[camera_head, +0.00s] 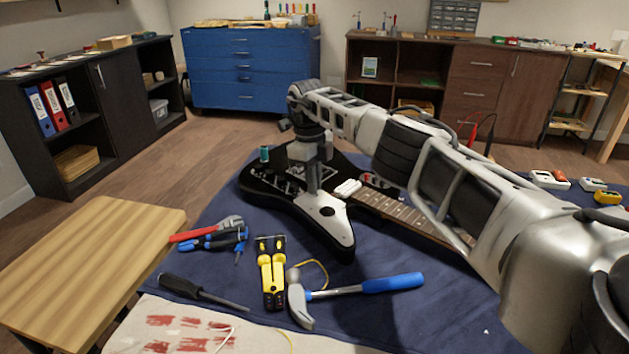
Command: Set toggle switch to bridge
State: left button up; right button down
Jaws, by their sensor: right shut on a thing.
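The black electric guitar (340,244) with a white pickguard (328,215) lies on the blue mat, its neck running to the right under my right arm. My right gripper (313,190) points down over the guitar body, its fingertips at the edge of the white pickguard. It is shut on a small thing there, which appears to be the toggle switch. The fingers hide the switch, so its lever position cannot be seen. My left gripper is not in view.
A claw hammer (365,286), yellow-handled tool (271,275), screwdriver (190,288) and red and blue pliers (215,233) lie in front of the guitar on the blue mat (400,325). A wooden table (95,260) is at left.

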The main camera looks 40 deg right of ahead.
jog(key=c, duration=1.5)
grip_release()
jog(key=shift+c, duration=0.2)
jog(key=shift+r, duration=0.1)
pick_arm(q)
jog(key=p, duration=0.3)
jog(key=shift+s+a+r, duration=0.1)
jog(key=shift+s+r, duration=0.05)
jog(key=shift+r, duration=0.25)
pick_arm(e)
notch_tip(320, 180, up, 12)
jog(key=w, duration=0.1)
jog(key=shift+a, duration=0.15)
jog(key=shift+w, duration=0.1)
